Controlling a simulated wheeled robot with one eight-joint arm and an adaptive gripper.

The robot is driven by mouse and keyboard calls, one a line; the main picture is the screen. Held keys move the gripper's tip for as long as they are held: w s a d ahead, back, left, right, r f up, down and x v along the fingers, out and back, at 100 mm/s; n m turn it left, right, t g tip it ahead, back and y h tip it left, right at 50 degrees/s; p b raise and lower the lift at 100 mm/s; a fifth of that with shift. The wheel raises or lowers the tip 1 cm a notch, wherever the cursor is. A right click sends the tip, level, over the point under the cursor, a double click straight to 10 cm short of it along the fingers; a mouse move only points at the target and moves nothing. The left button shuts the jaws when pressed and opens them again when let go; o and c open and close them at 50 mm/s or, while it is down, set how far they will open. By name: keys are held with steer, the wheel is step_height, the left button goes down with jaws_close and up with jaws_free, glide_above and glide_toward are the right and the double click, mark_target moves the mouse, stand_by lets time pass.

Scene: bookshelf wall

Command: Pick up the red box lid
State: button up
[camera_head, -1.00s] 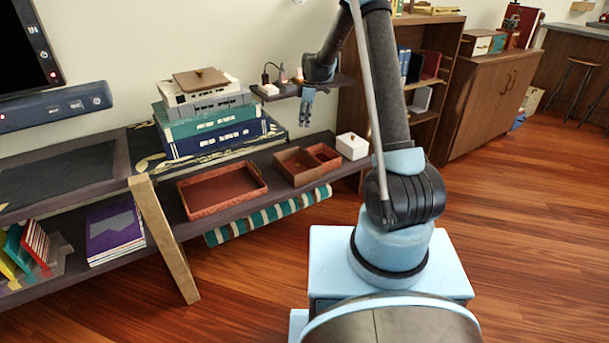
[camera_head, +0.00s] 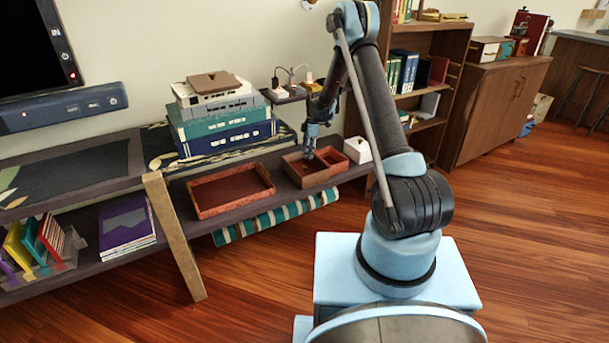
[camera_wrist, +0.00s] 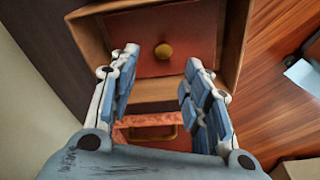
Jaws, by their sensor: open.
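In the wrist view a flat red lid (camera_wrist: 135,40) with a round gold knob lies inside a brown wooden box (camera_wrist: 234,45). My gripper (camera_wrist: 161,62) is open and empty, its two fingers spread apart with the knob showing beyond and between the tips. A smaller orange-rimmed red part (camera_wrist: 150,119) with a gold handle shows lower, between the fingers. In the head view my gripper (camera_head: 312,145) is over the brown box (camera_head: 311,181) on the shelf. The lid cannot be made out clearly there.
A shallow red tray (camera_head: 232,207) sits left of the brown box and a white lidded box (camera_head: 357,150) to its right. Stacked books and boxes (camera_head: 226,129) stand behind left. A small ledge with plugs (camera_head: 284,96) is close to the arm. Open floor (camera_head: 255,265) lies in front.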

mark_target(305, 166)
steer(key=shift+s+a+f, duration=0.1)
steer(key=shift+a+f, duration=0.05)
steer(key=shift+f, duration=1.25)
steer(key=shift+s+a+f, duration=0.15)
steer(key=shift+a+f, duration=0.05)
steer(key=shift+f, duration=1.25)
steer(key=shift+s+a+f, duration=0.1)
steer(key=shift+a+f, duration=0.05)
steer(key=shift+f, duration=1.25)
jaws_close()
